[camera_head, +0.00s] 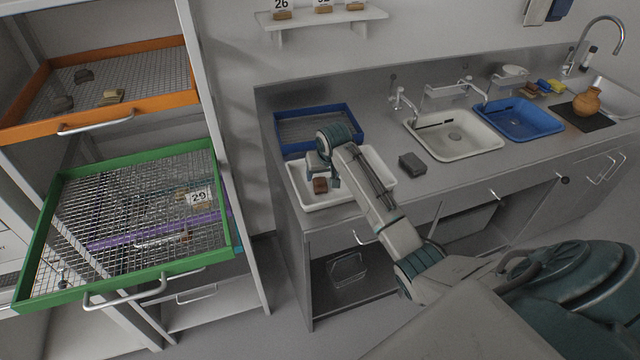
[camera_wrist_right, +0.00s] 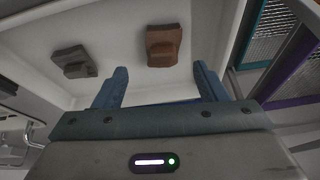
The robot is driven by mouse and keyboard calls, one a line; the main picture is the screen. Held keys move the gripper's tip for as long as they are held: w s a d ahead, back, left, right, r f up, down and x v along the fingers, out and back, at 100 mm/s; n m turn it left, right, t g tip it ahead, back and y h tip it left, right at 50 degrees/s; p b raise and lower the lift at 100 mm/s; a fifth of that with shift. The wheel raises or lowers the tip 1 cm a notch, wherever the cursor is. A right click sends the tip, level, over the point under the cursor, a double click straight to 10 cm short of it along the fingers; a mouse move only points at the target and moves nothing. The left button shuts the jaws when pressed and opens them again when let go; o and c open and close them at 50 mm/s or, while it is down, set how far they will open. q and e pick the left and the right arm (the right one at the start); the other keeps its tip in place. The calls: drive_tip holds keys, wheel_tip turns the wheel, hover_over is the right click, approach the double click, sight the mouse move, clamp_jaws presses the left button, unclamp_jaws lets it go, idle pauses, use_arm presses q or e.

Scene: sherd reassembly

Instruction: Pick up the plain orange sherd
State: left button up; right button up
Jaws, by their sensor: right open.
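The orange-brown sherd (camera_head: 320,185) lies in the white tray (camera_head: 294,184) at the left end of the counter. In the right wrist view the sherd (camera_wrist_right: 163,45) shows as a small stepped block just beyond the fingertips, slightly right of the middle. My right gripper (camera_wrist_right: 160,72) is open, with nothing between its blue fingers. In the head view my right gripper (camera_head: 322,174) reaches down over the tray beside the sherd and hides part of the tray. Contact with the sherd cannot be told. My left gripper is not in view.
A grey sherd (camera_wrist_right: 74,62) lies left of the orange-brown one in the wrist view. A dark grey block (camera_head: 412,164) sits on the counter. A blue tray (camera_head: 357,113) stands behind the white tray. A rack with a green mesh drawer (camera_head: 228,200) stands left.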

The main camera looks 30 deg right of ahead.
sight(320, 182)
drive_tip(key=x, duration=0.1)
drive_tip(key=p+x, duration=0.1)
drive_tip(key=x, duration=0.1)
drive_tip(key=shift+a+f, duration=0.25)
drive_tip(key=shift+w+f+p, duration=0.15)
drive_tip(key=shift+f+p, duration=0.15)
drive_tip(key=shift+f, duration=0.25)
drive_tip(key=c, duration=1.1)
